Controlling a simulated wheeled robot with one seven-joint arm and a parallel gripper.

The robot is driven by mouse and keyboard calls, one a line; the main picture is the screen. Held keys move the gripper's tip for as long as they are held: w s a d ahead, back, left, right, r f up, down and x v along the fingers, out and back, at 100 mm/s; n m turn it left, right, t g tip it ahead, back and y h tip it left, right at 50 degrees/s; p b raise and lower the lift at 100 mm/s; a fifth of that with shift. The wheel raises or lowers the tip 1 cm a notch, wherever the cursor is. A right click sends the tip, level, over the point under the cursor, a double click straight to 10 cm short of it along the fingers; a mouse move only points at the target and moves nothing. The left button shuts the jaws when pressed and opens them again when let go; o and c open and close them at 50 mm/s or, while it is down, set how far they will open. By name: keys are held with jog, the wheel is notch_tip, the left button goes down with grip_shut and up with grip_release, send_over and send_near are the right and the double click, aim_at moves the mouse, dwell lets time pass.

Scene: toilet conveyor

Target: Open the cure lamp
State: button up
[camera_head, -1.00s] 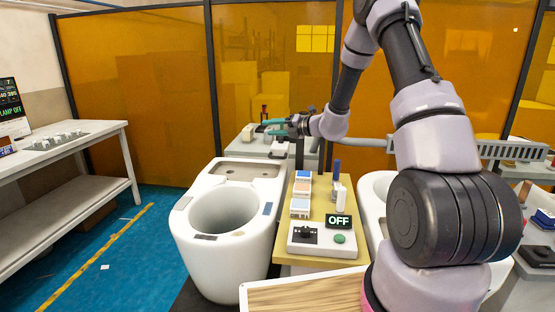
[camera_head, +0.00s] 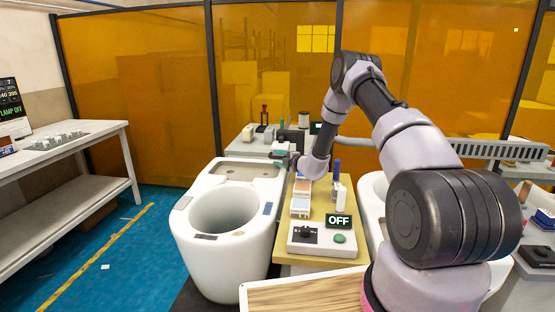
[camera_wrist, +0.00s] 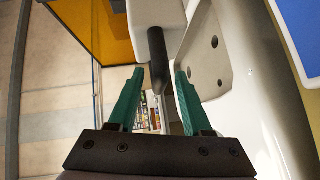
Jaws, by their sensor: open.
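What I take to be the cure lamp is a pale slotted bar (camera_head: 505,150) on a grey horizontal arm at the right, partly hidden by my arm. A control box (camera_head: 304,248) with a dark knob, a green button and a sign (camera_head: 339,220) reading OFF stands in front. My gripper (camera_head: 281,157) is over the far end of the nearest white toilet bowl (camera_head: 222,246). In the wrist view, its green fingers (camera_wrist: 158,82) are apart and empty. A black cylindrical bar (camera_wrist: 156,58) on a pale body appears beyond and between the fingertips; I cannot tell its distance.
A yellow-topped stand (camera_head: 329,203) with small blocks lies below my forearm. Another white bowl is partly hidden at its right. A white bench (camera_head: 72,140) stands at left, with a screen (camera_head: 12,107) reading LAMP OFF. Blue floor (camera_head: 130,262) between is mostly clear.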

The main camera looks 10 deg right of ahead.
jog(key=shift+w+a, duration=0.15)
jog(key=shift+w, duration=0.1)
grip_shut()
dwell(1.4)
